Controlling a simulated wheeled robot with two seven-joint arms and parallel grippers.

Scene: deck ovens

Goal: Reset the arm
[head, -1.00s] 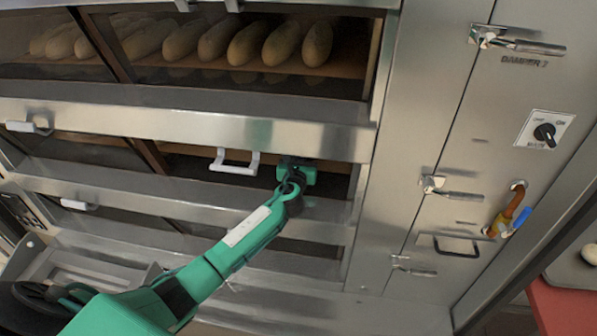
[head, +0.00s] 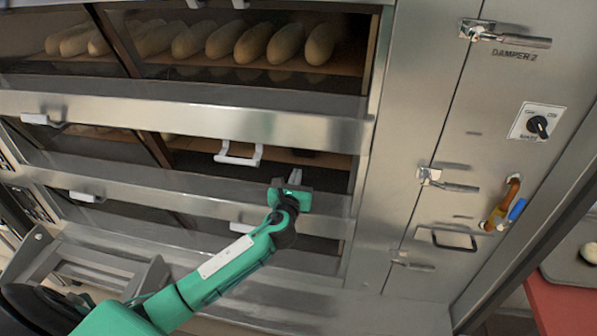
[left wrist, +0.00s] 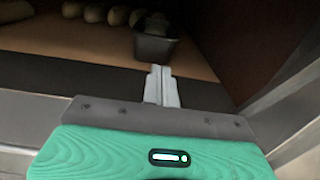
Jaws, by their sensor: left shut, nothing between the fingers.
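My left arm comes in from the lower left in the head view. Its green gripper (head: 295,176) is in front of the middle oven deck, right of that deck's white door handle (head: 238,154) and apart from it. In the left wrist view the two grey fingers (left wrist: 161,86) are together with nothing between them. They point toward the deck opening, where a dark tin (left wrist: 156,42) and several loaves (left wrist: 95,13) sit on a tan deck floor (left wrist: 85,43). My right gripper is not in view.
The upper deck holds a row of loaves (head: 228,40) behind glass. A steel side panel (head: 455,130) with latches, a rotary switch (head: 537,125) and an orange-and-blue handled object (head: 505,208) stands at the right. A steel stand (head: 85,265) is at the lower left.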

